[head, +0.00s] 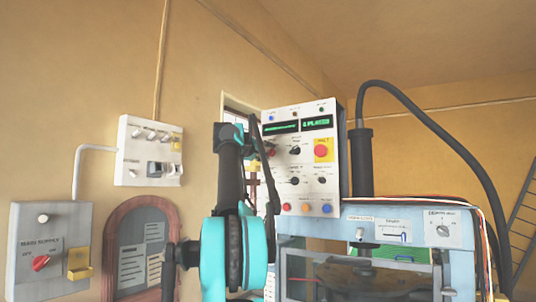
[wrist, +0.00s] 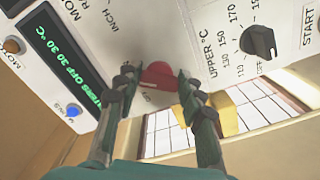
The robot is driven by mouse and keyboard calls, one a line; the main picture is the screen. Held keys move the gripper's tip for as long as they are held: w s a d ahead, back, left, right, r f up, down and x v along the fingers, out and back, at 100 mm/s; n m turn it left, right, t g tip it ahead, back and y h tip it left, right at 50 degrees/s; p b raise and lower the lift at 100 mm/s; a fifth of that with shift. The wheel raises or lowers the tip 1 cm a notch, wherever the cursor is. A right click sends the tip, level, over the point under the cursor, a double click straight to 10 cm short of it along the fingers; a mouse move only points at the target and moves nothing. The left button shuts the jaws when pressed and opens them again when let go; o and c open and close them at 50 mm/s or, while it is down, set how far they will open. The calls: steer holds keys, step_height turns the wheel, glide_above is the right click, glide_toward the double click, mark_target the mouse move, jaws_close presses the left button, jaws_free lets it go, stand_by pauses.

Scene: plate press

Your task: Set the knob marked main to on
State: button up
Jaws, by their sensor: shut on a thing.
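A red knob (wrist: 160,74) sits on the white control panel (head: 335,168). In the wrist view my gripper (wrist: 160,84) has one finger on each side of this knob and is shut on it. The knob's label is mostly covered, so I cannot read it or tell its setting. In the head view my gripper (head: 263,145) is at the panel's left edge, and the arm hides part of that side. A separate grey supply box (head: 25,222) at the far left has its own red knob (head: 40,262), with OFF and another marking above it.
Near the gripped knob are a black temperature knob (wrist: 258,42), a green display (wrist: 62,62) and a blue light (wrist: 73,109). A red stop button (head: 321,150) is on the panel. A switch box (head: 149,151) hangs on the wall. The press (head: 365,270) stands below.

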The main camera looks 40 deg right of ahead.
steer(key=o, duration=1.1)
steer(key=v, duration=1.2)
steer(key=shift+f, duration=0.1)
